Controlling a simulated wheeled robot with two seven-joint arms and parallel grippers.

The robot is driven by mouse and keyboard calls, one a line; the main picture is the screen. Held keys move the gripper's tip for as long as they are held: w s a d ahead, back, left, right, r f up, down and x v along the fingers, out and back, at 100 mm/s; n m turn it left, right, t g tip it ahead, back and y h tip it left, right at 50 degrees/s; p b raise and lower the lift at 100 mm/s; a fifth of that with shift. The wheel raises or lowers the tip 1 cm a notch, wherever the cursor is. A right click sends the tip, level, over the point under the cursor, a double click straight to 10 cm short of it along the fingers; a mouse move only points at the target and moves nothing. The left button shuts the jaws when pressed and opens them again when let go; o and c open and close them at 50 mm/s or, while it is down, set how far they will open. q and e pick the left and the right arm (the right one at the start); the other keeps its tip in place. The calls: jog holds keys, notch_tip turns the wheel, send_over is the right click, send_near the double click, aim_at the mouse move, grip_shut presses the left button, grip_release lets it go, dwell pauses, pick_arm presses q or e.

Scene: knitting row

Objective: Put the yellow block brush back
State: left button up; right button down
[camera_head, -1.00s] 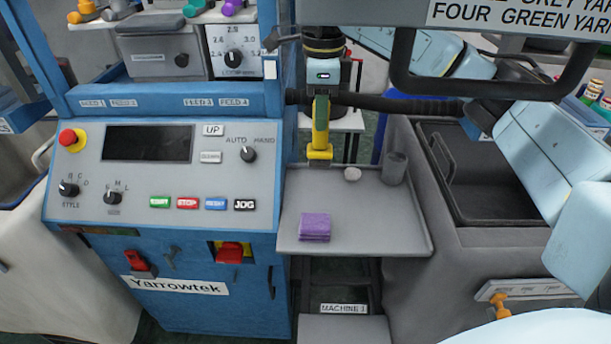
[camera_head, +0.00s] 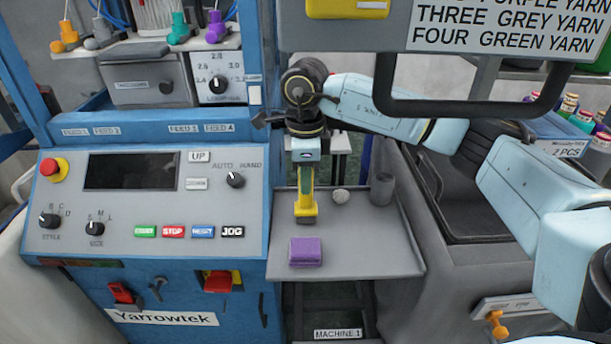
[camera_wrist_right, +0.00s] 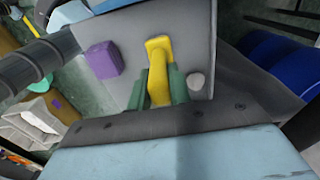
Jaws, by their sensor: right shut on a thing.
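The yellow block brush (camera_head: 306,208) hangs upright below my right gripper (camera_head: 304,176), over the grey shelf (camera_head: 350,255) between the purple block and the pale round object. The right gripper's green fingers are shut on its handle. In the right wrist view the yellow brush (camera_wrist_right: 158,70) sits between the green fingers (camera_wrist_right: 161,88), with its wider end pointing away from the gripper. I cannot tell whether the brush touches the shelf. My left gripper is not in view.
A purple block (camera_head: 306,252) lies on the shelf just in front of the brush. The blue machine's control panel (camera_head: 150,205) borders the shelf on the left. The shelf's front right is clear.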

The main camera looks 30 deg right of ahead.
jog(key=shift+f, duration=0.1)
jog(key=c, duration=1.6)
grip_release()
jog(key=shift+c, duration=0.2)
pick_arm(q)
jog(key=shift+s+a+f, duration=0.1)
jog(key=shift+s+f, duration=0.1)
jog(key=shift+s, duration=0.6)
pick_arm(e)
jog(key=o, duration=0.3)
jog(key=shift+o, duration=0.2)
jog(key=shift+r, duration=0.3)
notch_tip(320, 180, up, 12)
jog(key=shift+f+p, duration=0.1)
jog(key=shift+p, duration=0.3)
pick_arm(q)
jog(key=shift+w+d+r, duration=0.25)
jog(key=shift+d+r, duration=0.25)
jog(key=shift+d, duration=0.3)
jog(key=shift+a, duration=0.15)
pick_arm(e)
jog(key=shift+f, duration=0.1)
